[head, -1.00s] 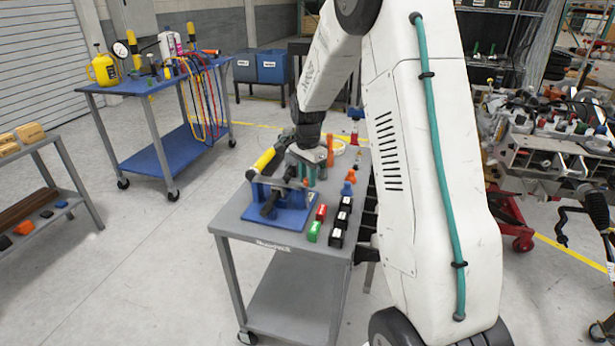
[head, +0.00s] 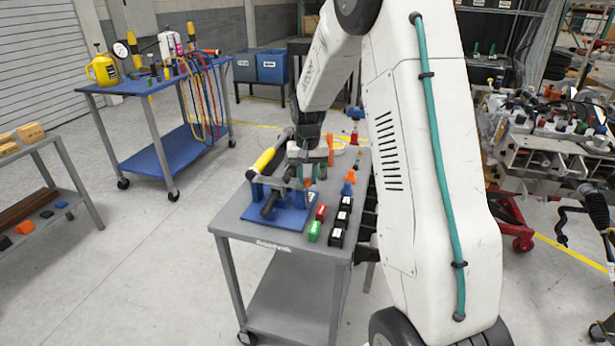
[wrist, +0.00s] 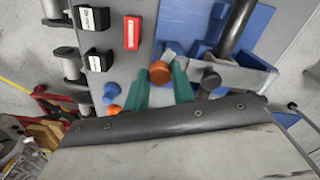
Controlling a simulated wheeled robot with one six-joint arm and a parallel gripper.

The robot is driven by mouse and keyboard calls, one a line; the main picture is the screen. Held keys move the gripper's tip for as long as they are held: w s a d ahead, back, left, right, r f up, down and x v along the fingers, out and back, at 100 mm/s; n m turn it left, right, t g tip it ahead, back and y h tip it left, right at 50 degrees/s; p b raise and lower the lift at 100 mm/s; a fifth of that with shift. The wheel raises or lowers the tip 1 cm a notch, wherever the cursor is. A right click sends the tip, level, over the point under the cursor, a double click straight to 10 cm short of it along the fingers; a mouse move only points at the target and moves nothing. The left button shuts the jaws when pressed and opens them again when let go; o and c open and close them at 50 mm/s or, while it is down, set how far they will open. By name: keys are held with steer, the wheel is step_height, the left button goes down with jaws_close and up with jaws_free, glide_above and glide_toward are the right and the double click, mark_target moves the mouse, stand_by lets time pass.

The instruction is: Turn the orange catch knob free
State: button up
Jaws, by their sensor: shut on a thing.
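The orange catch knob (wrist: 160,72) shows in the wrist view between the two teal fingertips of my gripper (wrist: 162,82), at the edge of the blue fixture (wrist: 256,32). The fingers are shut on the knob from both sides. In the head view my gripper (head: 304,172) points down over the back of the blue fixture (head: 288,218), which stands on a grey cart (head: 240,228). The knob is only a small orange spot there, mostly hidden. A dark bar lies across the fixture. The catch under the knob cannot be made out.
A yellow-gripped bar (head: 264,160) slants up beside my gripper. The cart's front left corner is clear.

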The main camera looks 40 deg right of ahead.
mark_target(307, 179)
steer(key=shift+n, duration=2.2)
steer(key=o, duration=1)
step_height(307, 179, up, 8)
steer(key=shift+f, duration=0.1)
